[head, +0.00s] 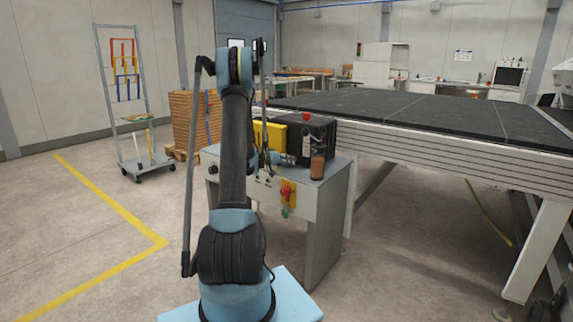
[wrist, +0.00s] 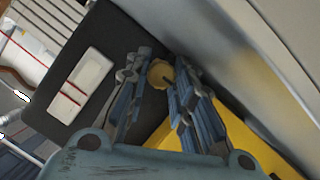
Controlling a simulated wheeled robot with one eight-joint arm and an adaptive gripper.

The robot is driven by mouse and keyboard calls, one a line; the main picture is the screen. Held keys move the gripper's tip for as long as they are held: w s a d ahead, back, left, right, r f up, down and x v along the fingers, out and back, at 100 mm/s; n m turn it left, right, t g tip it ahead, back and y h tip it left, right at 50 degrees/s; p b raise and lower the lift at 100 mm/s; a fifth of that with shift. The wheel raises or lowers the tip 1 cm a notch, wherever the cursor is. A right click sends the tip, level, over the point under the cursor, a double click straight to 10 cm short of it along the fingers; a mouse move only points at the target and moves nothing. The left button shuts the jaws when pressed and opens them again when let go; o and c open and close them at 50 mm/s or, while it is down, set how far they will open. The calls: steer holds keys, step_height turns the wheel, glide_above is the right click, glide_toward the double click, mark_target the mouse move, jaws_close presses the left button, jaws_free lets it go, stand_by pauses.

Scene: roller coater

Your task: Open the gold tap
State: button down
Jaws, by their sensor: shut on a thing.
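The gold tap (wrist: 160,73) shows in the wrist view as a small round brass-coloured piece with a dark mark on it. It lies between the tips of my gripper (wrist: 160,85), whose blue-grey fingers are closed in on it from both sides. The black box (wrist: 118,62) is behind and beside the tap. In the head view my arm hides the tap and most of my gripper, which is close to the yellow container and the black box (head: 318,140) on the grey cabinet.
The grey cabinet (head: 312,205) bears the yellow container (head: 270,133) and a brown cup (head: 317,168). A red and yellow switch (head: 287,190) is on its front. A long black-topped table (head: 420,112) runs behind at right. The floor at left is clear up to a trolley (head: 140,170).

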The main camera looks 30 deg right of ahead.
steer(key=c, duration=1.4)
jaws_free()
steer(key=shift+w+a, duration=0.1)
steer(key=shift+w, duration=0.1)
steer(key=shift+o, duration=0.2)
steer(key=shift+s, duration=0.1)
steer(key=m, duration=0.1)
steer(key=m+t, duration=0.1)
steer(key=m, duration=0.1)
steer(key=shift+s+d+t+y, duration=0.2)
steer(key=shift+s+t+y, duration=0.1)
steer(key=shift+y, duration=0.1)
steer(key=shift+a+r+m+t, duration=0.15)
steer(key=shift+a+m+t, duration=0.15)
steer(key=shift+m, duration=0.1)
steer(key=s+a+r+n+y, duration=0.1)
steer(key=s+a+r, duration=0.2)
steer(key=s+a, duration=0.2)
steer(key=s+a+r+n+y, duration=0.1)
steer(key=s+a+r, duration=0.2)
steer(key=a, duration=0.9)
steer(key=s+a+r+n+y, duration=0.1)
steer(key=s+a+r+y, duration=0.1)
steer(key=s+a, duration=0.5)
steer(key=shift+a+r+n+g, duration=0.3)
steer(key=shift+a+r+g, duration=0.15)
steer(key=shift+a, duration=0.7)
